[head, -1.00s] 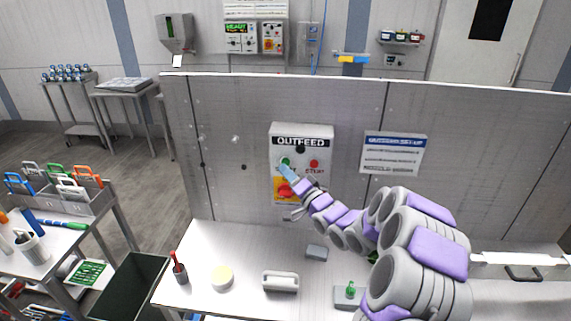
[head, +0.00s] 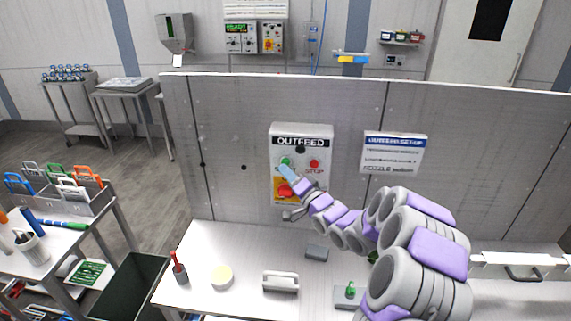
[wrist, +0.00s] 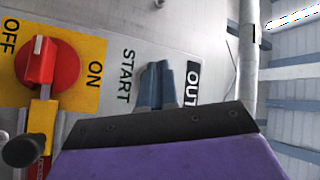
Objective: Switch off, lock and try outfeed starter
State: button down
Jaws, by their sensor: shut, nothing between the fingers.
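The outfeed starter box (head: 300,131) is fixed to the grey panel, with a green START button (head: 286,161), a red STOP button (head: 314,163) and a red rotary switch (head: 284,188) on a yellow plate. In the wrist view the red switch (wrist: 45,65) lies between the OFF and ON labels, its white mark toward the picture's top. A yellow piece (wrist: 42,120) and a dark rounded part hang beside it; I cannot tell exactly what they are. My gripper (head: 283,169) is shut and empty, its fingertips at START. The fingers (wrist: 155,85) hide the button in the wrist view.
A cart at left carries coloured padlocks (head: 75,184). A sign (head: 393,152) is right of the starter.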

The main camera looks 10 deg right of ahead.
jog(key=shift+w+r, duration=0.1)
jog(key=shift+w+d+p, duration=0.1)
jog(key=shift+w+p, duration=0.15)
jog(key=shift+p, duration=0.35)
jog(key=shift+w+d+p, duration=0.15)
jog(key=shift+w+p, duration=0.25)
dwell(0.6)
jog(key=shift+s, duration=0.1)
jog(key=shift+s+a, duration=0.3)
jog(key=shift+s, duration=0.4)
jog(key=shift+s, duration=0.1)
jog(key=s, duration=0.1)
jog(key=s+a+b, duration=0.1)
jog(key=s, duration=0.2)
jog(key=shift+s+a, duration=0.25)
jog(key=shift+s, duration=0.05)
